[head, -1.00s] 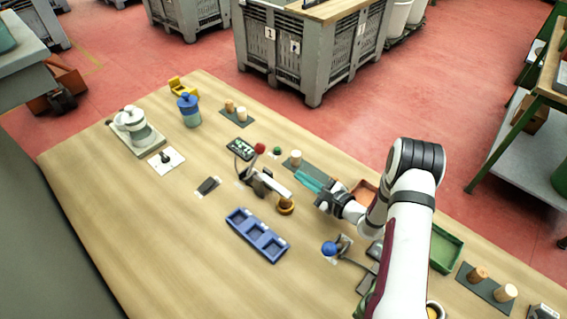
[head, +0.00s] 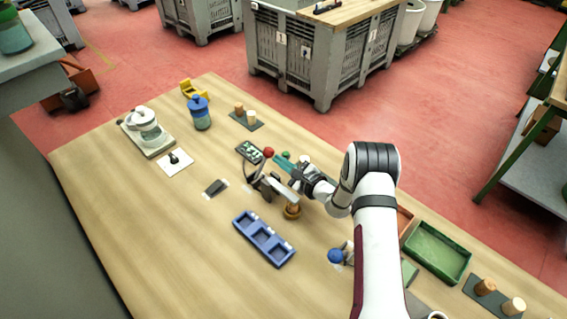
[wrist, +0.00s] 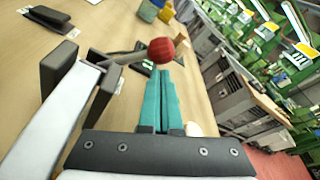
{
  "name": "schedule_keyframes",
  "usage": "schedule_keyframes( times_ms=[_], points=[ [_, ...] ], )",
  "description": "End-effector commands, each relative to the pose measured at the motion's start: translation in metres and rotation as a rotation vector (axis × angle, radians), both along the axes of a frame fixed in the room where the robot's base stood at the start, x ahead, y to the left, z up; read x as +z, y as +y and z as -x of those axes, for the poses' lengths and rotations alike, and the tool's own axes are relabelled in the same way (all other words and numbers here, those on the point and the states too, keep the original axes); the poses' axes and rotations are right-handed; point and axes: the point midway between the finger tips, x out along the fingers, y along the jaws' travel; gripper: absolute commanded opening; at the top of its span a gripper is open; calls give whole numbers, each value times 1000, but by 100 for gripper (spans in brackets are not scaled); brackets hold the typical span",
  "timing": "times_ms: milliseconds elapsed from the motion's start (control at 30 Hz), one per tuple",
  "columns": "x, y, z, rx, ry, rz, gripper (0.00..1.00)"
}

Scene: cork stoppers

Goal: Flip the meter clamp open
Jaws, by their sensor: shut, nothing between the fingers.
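The meter clamp appears to be the dark bracket with a pale bar (head: 283,192) and a lever ending in a red ball (head: 268,153), mid-table. In the wrist view the red ball (wrist: 161,50) is straight ahead of the fingertips, with the bar (wrist: 50,115) on the left. My gripper (head: 282,161) has teal fingers pressed together and empty. The fingertips (wrist: 160,72) look very close to the ball; I cannot tell whether they touch. The gripper partly hides the far side of the clamp in the head view.
A dark panel with light buttons (head: 249,152) lies just behind the ball. A brass-coloured round piece (head: 292,211) sits under the bar's end. A blue three-pocket tray (head: 263,238) lies in front. The table's left front is clear.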

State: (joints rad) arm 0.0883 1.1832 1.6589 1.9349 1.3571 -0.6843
Motion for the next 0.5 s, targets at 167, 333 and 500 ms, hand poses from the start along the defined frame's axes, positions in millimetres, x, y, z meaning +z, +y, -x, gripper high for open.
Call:
schedule_keyframes(
  times_ms=[167, 333, 500],
  points=[
    [4, 2, 2, 1, -1, 0, 0],
    [9, 5, 5, 1, -2, 1, 0],
    [8, 5, 5, 1, -1, 0, 0]
  ],
)
